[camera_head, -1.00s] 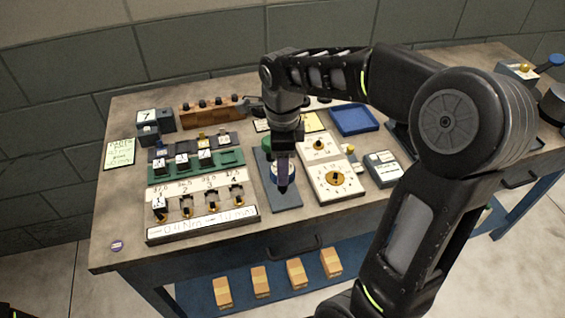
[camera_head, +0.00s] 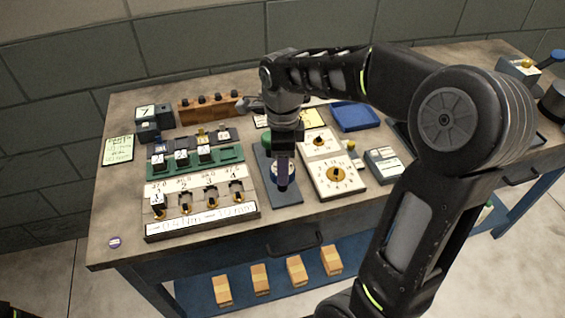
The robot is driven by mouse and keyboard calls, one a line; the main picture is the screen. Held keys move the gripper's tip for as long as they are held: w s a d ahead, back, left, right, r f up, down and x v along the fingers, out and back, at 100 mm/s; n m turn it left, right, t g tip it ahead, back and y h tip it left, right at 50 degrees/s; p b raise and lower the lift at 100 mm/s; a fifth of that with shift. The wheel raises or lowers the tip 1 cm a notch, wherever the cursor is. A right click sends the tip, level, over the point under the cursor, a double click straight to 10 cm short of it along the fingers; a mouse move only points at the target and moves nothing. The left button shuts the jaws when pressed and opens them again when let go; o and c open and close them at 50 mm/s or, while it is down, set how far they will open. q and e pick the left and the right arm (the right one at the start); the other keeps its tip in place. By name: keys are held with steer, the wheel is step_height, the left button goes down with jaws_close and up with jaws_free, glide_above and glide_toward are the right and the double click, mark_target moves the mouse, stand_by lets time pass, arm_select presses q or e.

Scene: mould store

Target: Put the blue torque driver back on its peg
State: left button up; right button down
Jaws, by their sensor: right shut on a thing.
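My right gripper (camera_head: 284,158) points down over the middle of the bench, near the front. It is shut on a dark blue-violet upright piece (camera_head: 283,178), which looks like the blue torque driver; the jaws and wrist hide its upper part. The piece is in front of a round white disc on a slate-blue plate (camera_head: 286,196); I cannot tell whether it touches them. The driver's peg cannot be made out. My left gripper is not in view.
Left of the plate are a white labelled rack (camera_head: 203,222), a green rack (camera_head: 228,153) and a wooden block with black knobs (camera_head: 185,116). Right of it are cream dial panels (camera_head: 322,185) and a blue tray (camera_head: 355,116). The bench's front left is mostly clear.

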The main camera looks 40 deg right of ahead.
steer(key=c, duration=0.5)
jaws_free()
steer(key=shift+o, duration=0.5)
steer(key=shift+o, duration=1.4)
steer(key=shift+r, duration=0.1)
steer(key=shift+r+p, duration=2.9)
steer(key=shift+r, duration=0.8)
